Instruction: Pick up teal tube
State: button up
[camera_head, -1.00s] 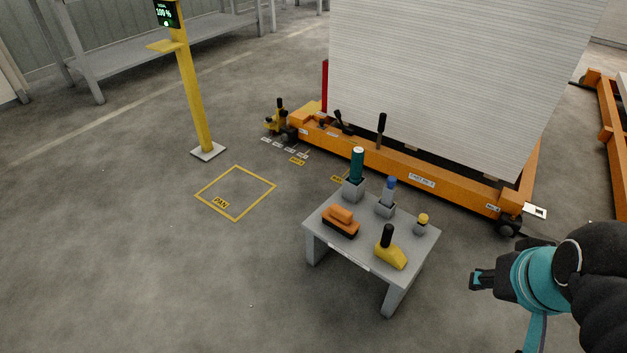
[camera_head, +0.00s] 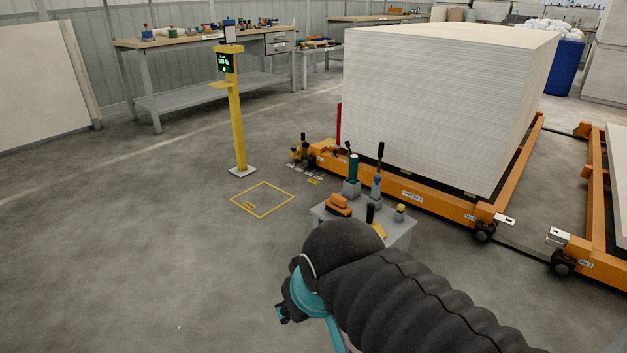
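The teal tube (camera_head: 353,168) stands upright in a grey block holder (camera_head: 351,187) at the back left of a small grey table (camera_head: 401,232). Its top has a pale cap. My gripper (camera_head: 281,314) is in front of the table and to its left in the picture, well apart from the tube. Its fingers are small and partly hidden, so I cannot tell whether they are open or shut. My dark arm covers the table's front part.
On the table are a blue-topped bottle (camera_head: 376,186), an orange brush (camera_head: 339,203), a yellow tool (camera_head: 378,230) partly hidden, and a small yellow-capped item (camera_head: 400,212). An orange cart (camera_head: 408,195) with stacked sheets stands behind. Floor at left is clear around a yellow post (camera_head: 237,125).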

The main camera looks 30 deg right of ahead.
aim_at(354, 159)
jog(key=u, duration=0.5)
jog(key=i, duration=2.7)
jog(key=z, duration=1.5)
jog(key=i, duration=0.85)
jog(key=z, duration=0.8)
